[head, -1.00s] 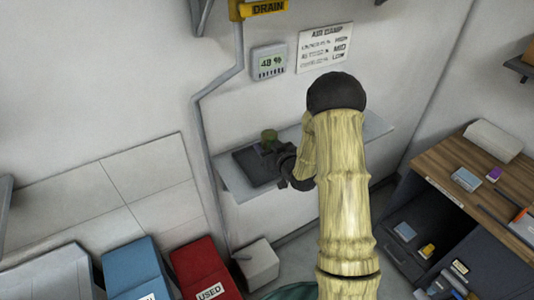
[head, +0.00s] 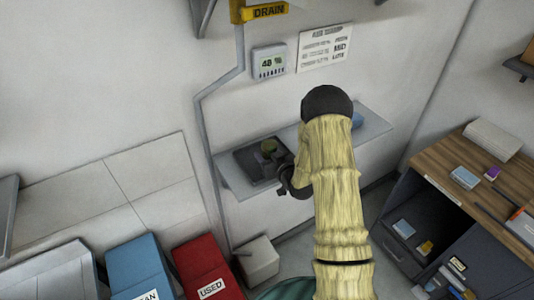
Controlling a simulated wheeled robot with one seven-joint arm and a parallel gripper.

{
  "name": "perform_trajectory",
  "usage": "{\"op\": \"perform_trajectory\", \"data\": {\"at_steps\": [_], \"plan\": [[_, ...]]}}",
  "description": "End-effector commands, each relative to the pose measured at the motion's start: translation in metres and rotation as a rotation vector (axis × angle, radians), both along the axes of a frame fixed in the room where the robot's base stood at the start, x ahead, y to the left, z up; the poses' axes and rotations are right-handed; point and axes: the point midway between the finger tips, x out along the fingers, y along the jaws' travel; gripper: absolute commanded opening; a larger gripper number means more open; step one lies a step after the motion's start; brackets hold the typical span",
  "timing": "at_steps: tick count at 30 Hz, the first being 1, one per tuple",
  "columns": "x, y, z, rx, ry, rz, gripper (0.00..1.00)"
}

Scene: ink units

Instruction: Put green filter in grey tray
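The green filter (head: 268,145) is a small, roughly cylindrical piece at the dark grey tray (head: 243,168), over its right part. It looks upright and appears to rest in the tray, but its lower end is partly unclear. The tray lies on the left part of the wall shelf. My gripper (head: 279,168) is just below and to the right of the filter, at the tray's right edge. Its fingers are small and dark, so I cannot tell whether they are open, or touching the filter.
A grey pipe (head: 203,130) runs down at the left. Blue (head: 137,267) and red (head: 200,262) bins stand below. A wooden-topped desk (head: 450,150) is at the right.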

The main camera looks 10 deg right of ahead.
Motion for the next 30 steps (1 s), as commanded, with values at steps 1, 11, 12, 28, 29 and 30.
{"op": "perform_trajectory", "data": {"at_steps": [1,11,12,28,29,30], "plan": [[0.0,-0.001,0.0,0.0,-0.001,-0.001,0.21],[0.0,-0.001,-0.002,0.0,0.001,-0.001,0.69],[0.0,-0.001,-0.002,0.0,0.001,-0.001,0.69],[-0.02,-0.008,0.001,-0.001,0.001,-0.003,0.69],[-0.025,-0.01,0.002,-0.001,0.002,-0.003,0.69],[-0.031,-0.011,0.003,-0.001,0.003,-0.003,0.69]]}}
